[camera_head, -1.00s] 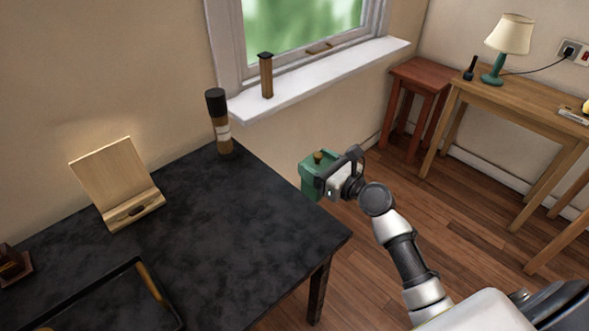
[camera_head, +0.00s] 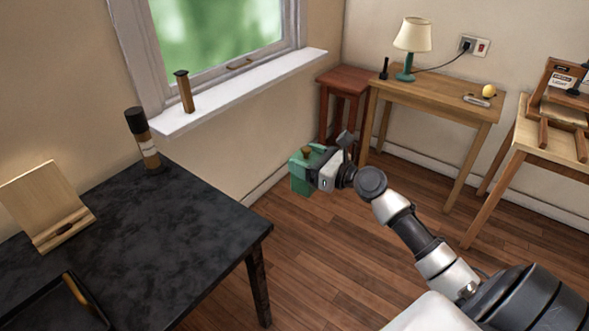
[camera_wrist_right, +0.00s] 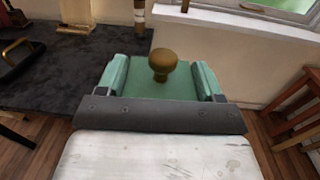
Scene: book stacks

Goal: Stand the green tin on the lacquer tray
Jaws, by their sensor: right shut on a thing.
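The green tin (camera_head: 299,182), with a brown knob on top, is held upright in the air by my right gripper (camera_head: 313,168). The gripper is shut on it, to the right of the dark table's corner and over the floor. In the right wrist view the tin (camera_wrist_right: 135,84) sits between the fingers with its knob up. The dark lacquer tray (camera_head: 36,288), with a brass-coloured handle, lies on the dark table at the lower left, partly cut off. It also shows at the left of the right wrist view (camera_wrist_right: 30,60). My left gripper is out of view.
The dark table (camera_head: 160,235) also bears a wooden stand (camera_head: 42,200) and a dark-capped cylinder (camera_head: 145,143) near the wall. A red stool (camera_head: 345,85) and a wooden desk with a lamp (camera_head: 411,40) stand at the back. Floor lies open between.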

